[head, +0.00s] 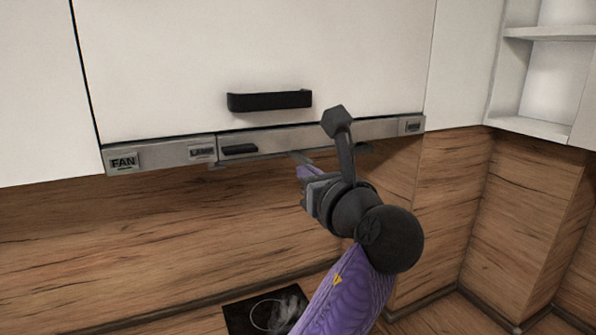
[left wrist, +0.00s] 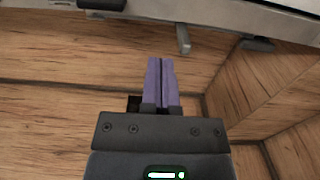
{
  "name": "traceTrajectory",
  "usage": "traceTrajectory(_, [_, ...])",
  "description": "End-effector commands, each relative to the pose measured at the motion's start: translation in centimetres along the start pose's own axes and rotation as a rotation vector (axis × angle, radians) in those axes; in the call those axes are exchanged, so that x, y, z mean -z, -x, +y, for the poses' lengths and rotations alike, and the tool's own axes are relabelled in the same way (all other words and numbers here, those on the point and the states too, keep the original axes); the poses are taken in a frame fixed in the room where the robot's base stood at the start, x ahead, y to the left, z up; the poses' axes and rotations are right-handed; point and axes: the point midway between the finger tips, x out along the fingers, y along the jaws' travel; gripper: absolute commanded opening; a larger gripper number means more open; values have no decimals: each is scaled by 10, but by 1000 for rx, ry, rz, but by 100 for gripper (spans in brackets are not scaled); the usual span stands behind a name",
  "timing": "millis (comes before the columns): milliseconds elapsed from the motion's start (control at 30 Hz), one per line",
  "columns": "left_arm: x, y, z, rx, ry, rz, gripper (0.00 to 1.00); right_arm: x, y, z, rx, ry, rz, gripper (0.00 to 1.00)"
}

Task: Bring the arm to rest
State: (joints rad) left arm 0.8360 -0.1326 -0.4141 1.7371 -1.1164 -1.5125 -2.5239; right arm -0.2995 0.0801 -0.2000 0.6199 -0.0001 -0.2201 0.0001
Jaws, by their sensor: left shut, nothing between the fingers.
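My left gripper (head: 306,172) is raised just below the hood strip, in the middle of the head view. Its purple fingers are together in the left wrist view (left wrist: 160,80), with nothing between them. My dark wrist and purple forearm run from it down to the bottom edge of the head view. A small gap or contact between the fingers and the hood's underside cannot be told from the head view. My right gripper is not in view.
The grey hood strip (head: 270,141) carries FAN (head: 123,161) and LAMP (head: 202,152) labels under a white cabinet with a black handle (head: 269,100). A dark cooktop (head: 262,312) lies below. Open white shelves (head: 548,33) are at right. Wood splashback (head: 150,240) is behind.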

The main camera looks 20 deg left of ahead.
Motion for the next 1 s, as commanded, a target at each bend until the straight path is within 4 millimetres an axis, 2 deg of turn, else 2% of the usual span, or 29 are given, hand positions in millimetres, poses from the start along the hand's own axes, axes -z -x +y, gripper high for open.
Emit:
traceTrajectory(100, [2,22,-1,3,3,-1,0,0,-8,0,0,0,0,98])
traceTrajectory(200, [1,33,0,2,2,0,0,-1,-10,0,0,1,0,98])
traceTrajectory(367, [1,38,0,1,6,4,0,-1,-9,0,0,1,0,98])
traceTrajectory(433, [19,34,1,18,63,51,0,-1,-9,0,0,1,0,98])
traceTrajectory(467, [35,31,2,29,116,93,0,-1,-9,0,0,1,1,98])
traceTrajectory(567, [122,28,15,39,437,336,0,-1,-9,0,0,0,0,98])
traceTrajectory(600, [163,33,26,6,608,460,0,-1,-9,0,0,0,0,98])
traceTrajectory(700, [246,58,61,-177,1012,722,0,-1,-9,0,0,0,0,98])
traceTrajectory(800, [297,90,95,-426,1324,889,0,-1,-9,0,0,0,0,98])
traceTrajectory(900, [330,122,127,-697,1558,978,0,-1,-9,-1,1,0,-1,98])
traceTrajectory(1000, [349,154,156,-978,1737,1010,0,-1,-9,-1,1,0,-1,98])
